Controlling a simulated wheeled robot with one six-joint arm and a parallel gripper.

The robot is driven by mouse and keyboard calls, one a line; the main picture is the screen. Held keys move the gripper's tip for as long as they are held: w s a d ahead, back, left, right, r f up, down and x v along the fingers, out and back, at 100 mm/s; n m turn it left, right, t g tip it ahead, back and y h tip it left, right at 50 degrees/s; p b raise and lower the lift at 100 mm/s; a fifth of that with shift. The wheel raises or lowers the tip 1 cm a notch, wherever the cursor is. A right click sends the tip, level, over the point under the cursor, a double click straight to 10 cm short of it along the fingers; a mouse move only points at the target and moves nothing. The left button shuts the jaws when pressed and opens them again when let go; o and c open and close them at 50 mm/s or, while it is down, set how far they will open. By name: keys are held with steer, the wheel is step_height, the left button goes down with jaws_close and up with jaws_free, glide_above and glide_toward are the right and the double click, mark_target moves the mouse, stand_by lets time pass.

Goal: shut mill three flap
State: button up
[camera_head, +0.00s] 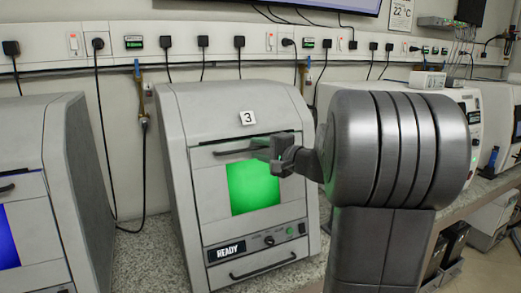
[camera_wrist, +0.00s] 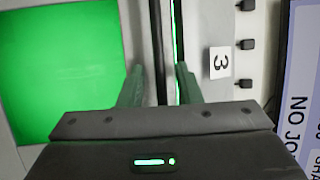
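Mill three (camera_head: 190,130) is a grey cabinet with a "3" label (camera_head: 248,118), which also shows in the wrist view (camera_wrist: 220,63). Its front flap has a glowing green window (camera_head: 253,188), seen at the left in the wrist view (camera_wrist: 60,70). A dark bar handle (camera_head: 232,151) runs across the flap's top. My gripper (camera_head: 277,156) is at the handle's right end. In the wrist view its fingers (camera_wrist: 160,78) stand apart on either side of the dark handle (camera_wrist: 156,40), with gaps visible. A thin green-lit strip shows beside the handle; I cannot tell how far the flap stands open.
Below the flap are a READY display (camera_head: 227,250), a knob and a lower handle (camera_head: 262,266). Another mill with a blue window (camera_head: 8,236) stands to the left. More white machines (camera_head: 470,110) line the bench behind my arm. Cables hang along the wall.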

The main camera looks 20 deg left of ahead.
steer(key=b+v, duration=0.2)
steer(key=v, duration=1.2)
steer(key=shift+b, duration=0.3)
steer(key=shift+a+r, duration=0.1)
steer(key=shift+a, duration=0.05)
steer(key=p+x, duration=0.2)
steer(key=x, duration=1.1)
steer(key=shift+a, duration=0.3)
